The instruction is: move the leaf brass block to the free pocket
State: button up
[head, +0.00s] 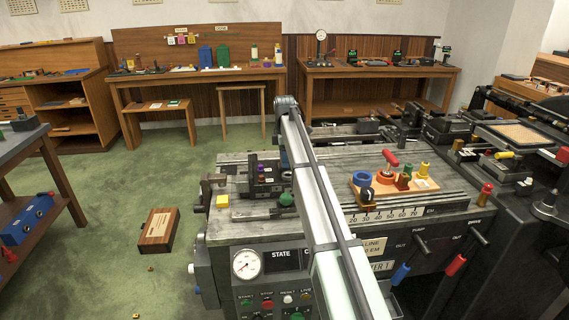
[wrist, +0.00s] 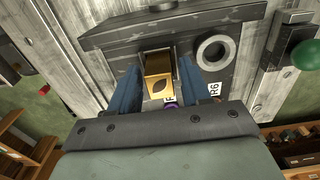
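The leaf brass block (wrist: 159,86) is a gold-coloured block with a dark leaf mark on its face. In the wrist view it sits between the two blue fingers of my gripper (wrist: 160,80), which lie close along both its sides and look shut on it. Below and around it is a dark holder plate (wrist: 125,50); I cannot tell whether the block is seated or raised. A round grey ring with a dark centre (wrist: 215,52) is beside it on the plate. My gripper cannot be made out clearly in the head view.
A green knob (wrist: 306,55) stands to the right in the wrist view. A wooden box (head: 159,230) lies on the floor.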

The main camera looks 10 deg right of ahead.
grip_shut()
dwell(0.3)
notch_tip(320, 180, up, 10)
dwell(0.6)
